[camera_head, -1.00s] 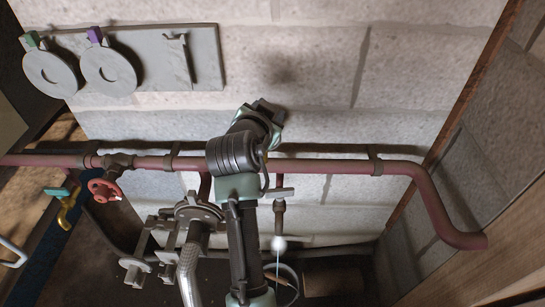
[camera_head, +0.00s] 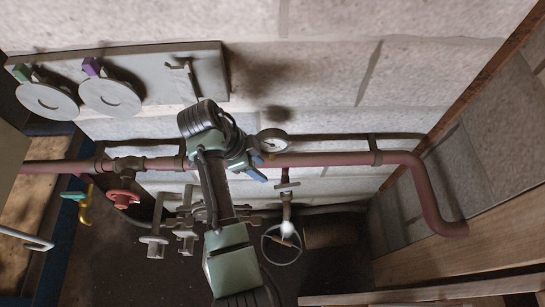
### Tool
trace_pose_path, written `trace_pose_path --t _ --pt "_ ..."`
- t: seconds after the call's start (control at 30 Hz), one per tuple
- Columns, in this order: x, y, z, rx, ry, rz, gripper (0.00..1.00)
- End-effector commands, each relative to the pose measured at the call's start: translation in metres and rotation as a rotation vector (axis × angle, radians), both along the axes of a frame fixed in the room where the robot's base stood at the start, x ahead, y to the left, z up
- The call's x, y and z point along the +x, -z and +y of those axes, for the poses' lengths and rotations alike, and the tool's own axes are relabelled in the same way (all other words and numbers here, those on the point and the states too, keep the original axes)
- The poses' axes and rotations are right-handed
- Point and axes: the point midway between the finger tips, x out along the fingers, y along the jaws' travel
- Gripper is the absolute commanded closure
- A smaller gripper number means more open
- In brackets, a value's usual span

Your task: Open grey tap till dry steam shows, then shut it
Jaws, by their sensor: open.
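The grey tap (camera_head: 287,187) hangs on a short drop pipe below the red main pipe, right of my arm. Its bar handle lies roughly crosswise to the drop pipe. A small white puff (camera_head: 286,229) shows at its lower end; whether it is wet or dry steam I cannot tell. My gripper (camera_head: 257,170) is open and empty, up and left of the tap and apart from it. My wrist hides part of it, and its fingers are hard to make out.
A round gauge (camera_head: 270,141) sits on the red pipe (camera_head: 325,159) beside my wrist. A round container (camera_head: 282,258) is under the tap. A red handwheel (camera_head: 123,198) and a yellow tap (camera_head: 86,206) are at left. A board with two discs (camera_head: 150,70) is on the wall.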

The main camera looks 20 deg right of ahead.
Motion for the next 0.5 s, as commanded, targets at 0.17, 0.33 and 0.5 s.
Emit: trace_pose_path --t 0.17,0.33,0.5 --pt "-0.009 0.007 -0.001 -0.002 0.031 0.029 0.53" --pt "-0.011 0.032 -0.012 -0.002 0.031 0.030 0.53" --pt "-0.013 0.066 -0.025 -0.001 0.030 0.030 0.53"
